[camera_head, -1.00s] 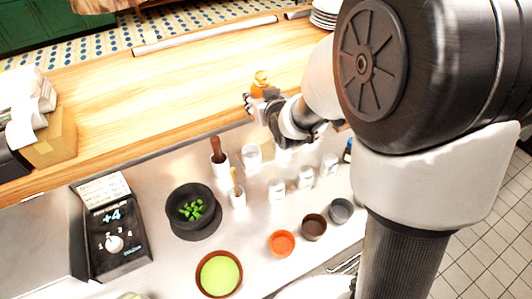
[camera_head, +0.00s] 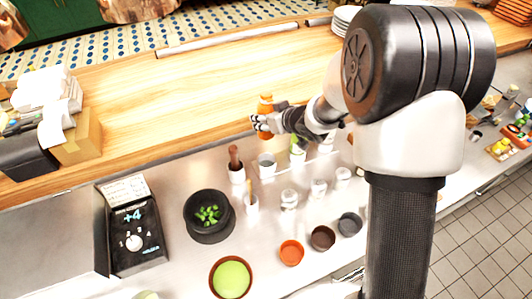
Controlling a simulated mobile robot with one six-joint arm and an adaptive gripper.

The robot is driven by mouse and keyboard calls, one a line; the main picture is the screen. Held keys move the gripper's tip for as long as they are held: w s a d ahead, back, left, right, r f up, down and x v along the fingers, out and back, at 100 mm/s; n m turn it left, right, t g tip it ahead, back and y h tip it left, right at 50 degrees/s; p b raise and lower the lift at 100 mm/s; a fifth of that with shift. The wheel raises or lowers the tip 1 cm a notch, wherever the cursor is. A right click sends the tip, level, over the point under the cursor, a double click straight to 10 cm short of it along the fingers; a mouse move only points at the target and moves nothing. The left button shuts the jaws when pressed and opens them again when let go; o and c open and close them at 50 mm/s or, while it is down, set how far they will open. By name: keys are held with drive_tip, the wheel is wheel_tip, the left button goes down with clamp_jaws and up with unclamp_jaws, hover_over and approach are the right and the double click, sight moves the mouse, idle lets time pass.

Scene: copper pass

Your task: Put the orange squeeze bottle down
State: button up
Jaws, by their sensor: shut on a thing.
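The orange squeeze bottle (camera_head: 266,103) is upright in my gripper (camera_head: 262,124), at the front part of the wooden counter. The gripper is shut around the bottle's lower part and hides some of it. My arm reaches in from the right. I cannot tell whether the bottle's base touches the wooden counter (camera_head: 190,110).
Below the wooden shelf, the steel counter holds a scale (camera_head: 133,232), a dark bowl of green pieces (camera_head: 208,215), a bowl of green sauce (camera_head: 231,278), small bowls and several cups. A cardboard box (camera_head: 80,139) stands at left. The wood left of the bottle is clear.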

wheel_tip(320, 180, down, 13)
drive_tip(key=b, duration=0.3)
drive_tip(key=shift+r+b, duration=0.15)
drive_tip(key=shift+b, duration=0.15)
drive_tip(key=shift+f+b, duration=0.3)
drive_tip(key=shift+f, duration=0.05)
drive_tip(key=o, duration=1.4)
drive_tip(key=shift+c, duration=0.2)
